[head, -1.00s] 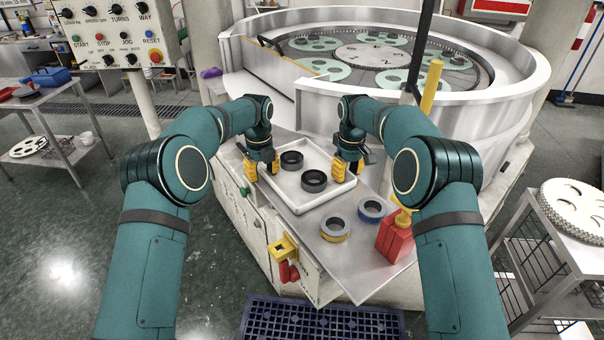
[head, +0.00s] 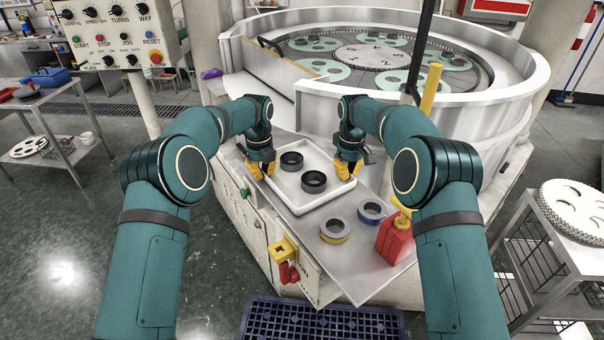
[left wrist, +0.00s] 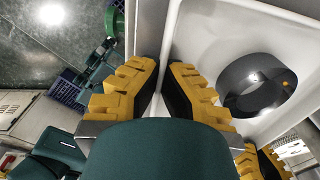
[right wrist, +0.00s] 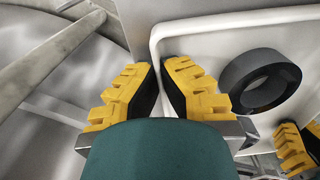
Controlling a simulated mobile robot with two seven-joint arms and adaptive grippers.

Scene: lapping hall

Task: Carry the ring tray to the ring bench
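The ring tray (head: 290,187) is a white shallow tray lying on the steel shelf of the lapping machine. Two dark rings (head: 314,181) are in it. My left gripper (head: 262,171) is at the tray's left side, its fingers closed on both sides of the rim; the left wrist view shows the rim running between them. My right gripper (head: 347,170) is likewise closed on the rim at the right side. A dark ring (right wrist: 262,82) shows inside the tray in the right wrist view. I cannot tell which surface is the ring bench.
A yellow-banded ring (head: 335,230), a blue-banded ring (head: 372,210) and a red oil can (head: 395,240) stand on the shelf near the tray. The large round lapping machine (head: 420,105) is behind. Carts stand left (head: 45,105) and right (head: 530,255). Open floor lies left.

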